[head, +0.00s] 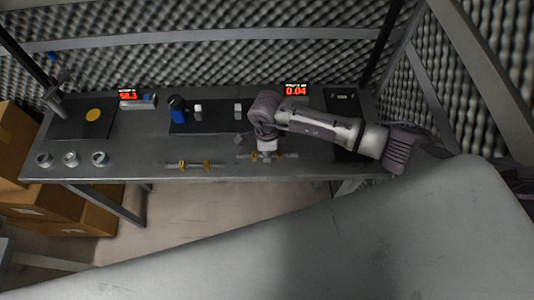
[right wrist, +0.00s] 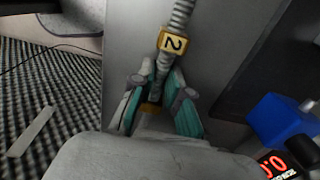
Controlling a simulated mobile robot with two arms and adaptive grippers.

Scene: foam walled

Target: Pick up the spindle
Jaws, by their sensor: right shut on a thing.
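The spindle is a grey threaded rod with brass blocks. In the head view the spindle (head: 284,156) lies along the front part of the bench. My right gripper (head: 265,154) reaches down over its middle. In the right wrist view the green-padded fingers of my right gripper (right wrist: 157,98) are shut around the spindle (right wrist: 180,17). A brass block marked 2 shows beyond the fingertips, and another brass part shows low between the fingers. A second rod with brass blocks (head: 188,165) lies to the left on the bench. My left gripper is not in view.
The grey bench (head: 130,170) has several metal rings (head: 71,159) at its left front. A blue object (head: 178,108) and red displays (head: 295,90) stand at the back. Cardboard boxes (head: 60,212) are at the left. The bench between rings and second rod is clear.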

